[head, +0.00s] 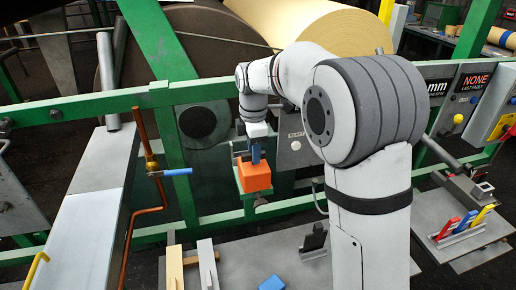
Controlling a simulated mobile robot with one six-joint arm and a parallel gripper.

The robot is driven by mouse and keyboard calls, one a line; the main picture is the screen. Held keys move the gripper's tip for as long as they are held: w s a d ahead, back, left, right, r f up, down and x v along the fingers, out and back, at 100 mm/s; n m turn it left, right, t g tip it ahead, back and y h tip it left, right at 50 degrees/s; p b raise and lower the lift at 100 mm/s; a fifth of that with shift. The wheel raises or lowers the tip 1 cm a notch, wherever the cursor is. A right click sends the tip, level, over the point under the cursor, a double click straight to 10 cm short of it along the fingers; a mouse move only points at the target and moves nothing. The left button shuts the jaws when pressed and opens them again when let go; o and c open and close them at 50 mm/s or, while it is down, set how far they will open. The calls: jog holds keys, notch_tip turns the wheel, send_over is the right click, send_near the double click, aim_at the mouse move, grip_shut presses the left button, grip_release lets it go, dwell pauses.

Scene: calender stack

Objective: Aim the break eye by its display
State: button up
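My gripper (257,140) points down at the green frame, small in the head view. A short blue piece (256,153) shows at its tip, just above an orange block (254,177); I cannot tell whether the fingers are closed on the blue piece. The orange block may be the break eye, but no label confirms it. A dark display panel (473,83) at the right reads "NONE, LAST FAULT". Next to it, a partly hidden panel (437,87) shows "mm"; my arm covers its left part.
A green rail (75,108) crosses in front of a brown roll (205,35) and a cream roll (310,28). A copper pipe with a blue-handled valve (177,172) stands left of my gripper. A grey bench (235,262) below holds blocks; coloured tags (466,222) stand at right.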

notch_tip(320, 180, up, 7)
jog(key=shift+r+b, duration=0.2)
jog(key=shift+b, duration=0.25)
jog(key=shift+r, duration=0.2)
jog(key=shift+s+d, duration=0.1)
jog(key=shift+d, duration=0.05)
jog(key=s+d+m+t, duration=0.2)
jog(key=s+d+m, duration=0.95)
jog(key=s, duration=0.25)
jog(key=s+d+f+m, duration=0.2)
jog(key=s+f+m, duration=0.1)
jog(key=s+m, duration=0.2)
jog(key=s+d+f+m+t, duration=0.1)
jog(key=s+d+f+m, duration=0.2)
jog(key=s, duration=0.5)
jog(key=shift+d+f+m, duration=0.25)
jog(key=shift+f+m, duration=0.5)
jog(key=shift+m, duration=0.1)
